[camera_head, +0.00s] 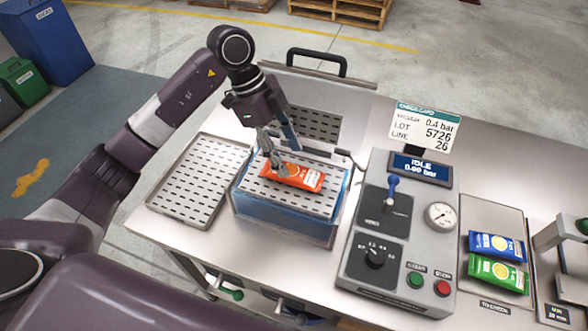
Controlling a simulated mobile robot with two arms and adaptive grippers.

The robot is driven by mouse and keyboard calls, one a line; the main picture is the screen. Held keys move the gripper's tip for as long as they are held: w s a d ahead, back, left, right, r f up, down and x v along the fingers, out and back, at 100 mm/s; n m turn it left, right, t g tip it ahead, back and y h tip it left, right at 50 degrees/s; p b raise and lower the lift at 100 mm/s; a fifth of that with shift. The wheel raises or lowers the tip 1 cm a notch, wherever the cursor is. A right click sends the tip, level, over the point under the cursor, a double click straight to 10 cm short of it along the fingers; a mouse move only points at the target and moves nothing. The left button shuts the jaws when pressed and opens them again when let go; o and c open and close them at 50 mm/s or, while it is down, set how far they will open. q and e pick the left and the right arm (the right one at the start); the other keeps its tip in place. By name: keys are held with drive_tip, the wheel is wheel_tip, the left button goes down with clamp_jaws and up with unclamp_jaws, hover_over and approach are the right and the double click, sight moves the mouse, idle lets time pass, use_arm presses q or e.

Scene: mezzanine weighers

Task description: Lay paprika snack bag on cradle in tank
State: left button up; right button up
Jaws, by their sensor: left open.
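The paprika snack bag (304,178), orange-red with a white label, lies on the perforated metal cradle (318,209). The cradle sits at the top of the clear, blue-tinted tank (285,222) on the bench. My left gripper (275,163) is open and points down at the left end of the bag, with its fingertips at or just above it. I cannot tell whether the fingers touch the bag. The tank's lid with a black handle (317,56) appears raised behind the cradle. My right gripper is not in view.
An empty perforated tray (190,180) lies left of the tank. A control panel (391,240) with a blue lever, gauge and IDLE display stands to the right.

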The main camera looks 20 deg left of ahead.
use_arm(q)
drive_tip(key=b+v, duration=0.1)
drive_tip(key=v, duration=0.5)
drive_tip(key=shift+a+r, duration=0.2)
drive_tip(key=shift+r, duration=0.05)
